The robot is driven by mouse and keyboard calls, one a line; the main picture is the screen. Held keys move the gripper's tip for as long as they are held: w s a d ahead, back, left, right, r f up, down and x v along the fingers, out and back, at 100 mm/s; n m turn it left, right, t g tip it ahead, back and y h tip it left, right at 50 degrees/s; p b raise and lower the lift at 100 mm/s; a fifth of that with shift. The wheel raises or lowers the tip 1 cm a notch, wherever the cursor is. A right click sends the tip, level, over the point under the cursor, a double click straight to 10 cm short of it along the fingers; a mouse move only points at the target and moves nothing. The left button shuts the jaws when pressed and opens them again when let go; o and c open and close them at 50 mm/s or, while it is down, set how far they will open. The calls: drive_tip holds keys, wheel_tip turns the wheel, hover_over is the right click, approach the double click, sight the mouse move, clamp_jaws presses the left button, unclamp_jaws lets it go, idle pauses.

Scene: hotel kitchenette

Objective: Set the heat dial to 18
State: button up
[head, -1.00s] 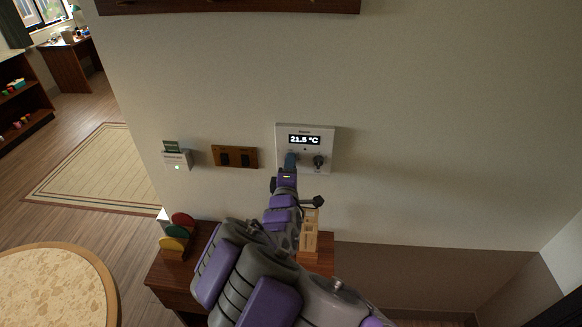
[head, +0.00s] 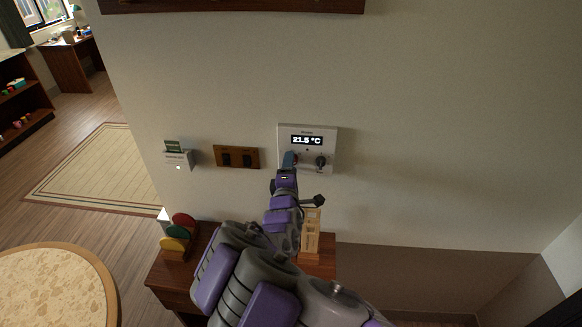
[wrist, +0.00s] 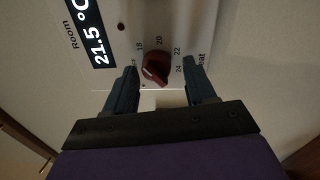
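The white thermostat panel (head: 329,142) is on the wall, and its display (head: 306,140) reads 21.5 °C. In the wrist view a red dial (wrist: 156,68) sits on the panel, ringed by marks including 18, 20, 22 and 24. A pale mark on the dial points to the lower left, near the OFF end. My gripper (wrist: 161,72) is open, with one finger on each side of the red dial and gaps visible. In the head view my gripper (head: 289,160) covers most of this dial. A second, dark dial (head: 321,162) is to its right.
A brown switch plate (head: 237,156) and a small card holder (head: 178,160) are on the wall to the left. Below is a wooden cabinet (head: 170,284) with coloured discs (head: 178,232) and a wooden block stand (head: 311,240). The wall to the right is clear.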

drive_tip(key=shift+d, duration=0.15)
drive_tip(key=shift+s+a+f+p, duration=0.2)
drive_tip(key=shift+s+p, duration=1.85)
drive_tip(key=shift+s, duration=0.8)
drive_tip(key=shift+s+a+f+p, duration=0.1)
drive_tip(key=shift+s+f+p, duration=0.05)
drive_tip(key=shift+s+p, duration=2.3)
drive_tip(key=shift+s+a+f+p, duration=0.2)
drive_tip(key=shift+s+p, duration=1.4)
drive_tip(key=shift+s, duration=1.7)
drive_tip(key=shift+d, duration=0.1)
